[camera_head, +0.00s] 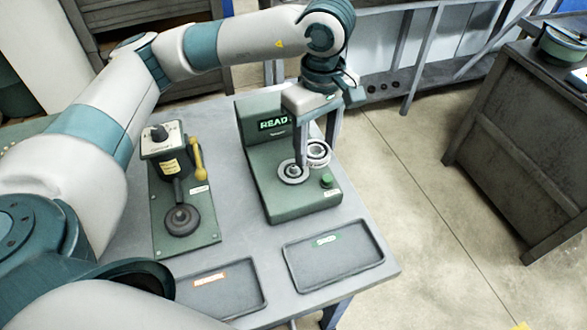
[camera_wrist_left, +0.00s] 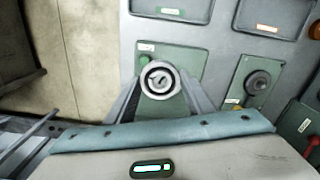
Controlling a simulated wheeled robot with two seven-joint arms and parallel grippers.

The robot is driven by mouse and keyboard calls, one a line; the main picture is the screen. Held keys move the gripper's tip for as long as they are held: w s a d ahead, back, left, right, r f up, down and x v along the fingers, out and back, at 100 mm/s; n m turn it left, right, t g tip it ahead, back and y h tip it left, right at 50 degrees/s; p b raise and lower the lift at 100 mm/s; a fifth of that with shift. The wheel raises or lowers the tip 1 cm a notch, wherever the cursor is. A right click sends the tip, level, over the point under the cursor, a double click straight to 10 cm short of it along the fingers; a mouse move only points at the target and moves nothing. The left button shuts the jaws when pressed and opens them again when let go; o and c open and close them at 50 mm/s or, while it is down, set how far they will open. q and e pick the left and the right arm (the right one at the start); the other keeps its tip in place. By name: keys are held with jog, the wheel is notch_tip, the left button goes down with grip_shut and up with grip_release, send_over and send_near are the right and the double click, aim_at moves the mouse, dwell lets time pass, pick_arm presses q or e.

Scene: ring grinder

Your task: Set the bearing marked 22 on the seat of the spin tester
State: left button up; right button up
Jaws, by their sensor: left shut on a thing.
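The spin tester (camera_head: 300,208) is a green machine with a lit display reading "READ…", partly covered by my gripper. Its round seat (camera_head: 292,172) shows on the deck, beside a green button (camera_head: 326,181). My left gripper (camera_head: 317,151) points down over the deck, shut on a pale metal bearing (camera_head: 319,161). The bearing appears just right of and behind the seat in the head view, seemingly above the deck. In the left wrist view the bearing (camera_wrist_left: 160,64) sits between the fingers, in front of the tester. I cannot read its marking. My right gripper is not in view.
A tray with a green label (camera_head: 333,283) and a tray with an orange label (camera_head: 222,308) lie at the table's front. A green-based press-like device (camera_head: 190,238) with a yellow handle stands left of the tester. A dark cabinet (camera_head: 530,130) stands apart at right.

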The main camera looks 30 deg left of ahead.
pick_arm(q)
jog(key=n, duration=0.5)
jog(key=s+d+n, duration=0.1)
jog(key=n, duration=0.2)
jog(key=shift+r, duration=0.2)
jog(key=n, duration=0.5)
jog(key=shift+s+d+r, duration=0.1)
jog(key=shift+s+d, duration=0.25)
jog(key=s+n, duration=0.1)
jog(key=n, duration=0.6)
jog(key=s+d+n, duration=0.1)
jog(key=n, duration=0.7)
jog(key=d+r+n, duration=0.1)
jog(key=n, duration=0.7)
jog(key=shift+s+d+p, duration=0.2)
jog(key=shift+s+p, duration=0.15)
jog(key=shift+s, duration=0.05)
jog(key=w+a+f+p, duration=0.1)
jog(key=w+a+f, duration=0.1)
jog(key=a, duration=0.1)
jog(key=w+a+f+p, duration=0.1)
jog(key=w+a+f, duration=0.1)
jog(key=a, duration=0.1)
jog(key=w+a+f+p, duration=0.1)
jog(key=w+a+f, duration=0.1)
jog(key=a+f, duration=0.1)
jog(key=shift+a, duration=0.5)
